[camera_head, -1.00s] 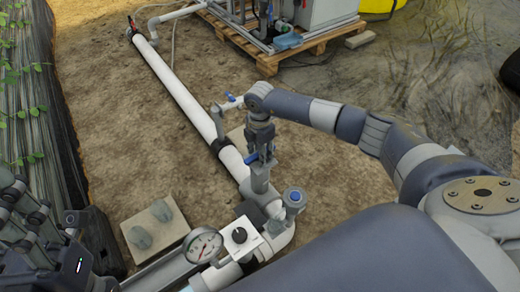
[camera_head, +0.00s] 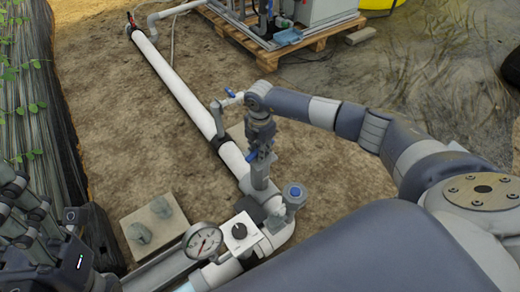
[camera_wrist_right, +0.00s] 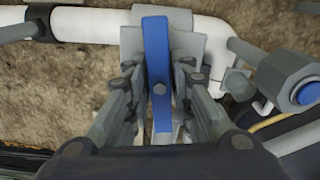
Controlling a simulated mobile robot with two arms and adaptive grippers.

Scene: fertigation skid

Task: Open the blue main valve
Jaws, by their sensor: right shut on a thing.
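The blue main valve's handle (camera_head: 252,156) sits on a grey valve body (camera_head: 260,174) on the white pipe (camera_head: 180,97). In the right wrist view the blue lever (camera_wrist_right: 158,65) lies between my fingers and looks roughly crosswise to the pipe (camera_wrist_right: 90,26). My right gripper (camera_head: 262,150) comes down on it from above and is shut on it. Its fingers (camera_wrist_right: 160,90) flank the lever and hide part of it. My left gripper (camera_head: 20,200) shows only in part at the lower left of the head view, away from the valve; its opening is unclear.
A pressure gauge (camera_head: 202,241), a white box with a black knob (camera_head: 240,234) and a grey fitting with a blue cap (camera_head: 294,192) stand close to the valve. A small blue-handled tap (camera_head: 231,95) is behind. A skid on a pallet (camera_head: 265,55) stands farther back.

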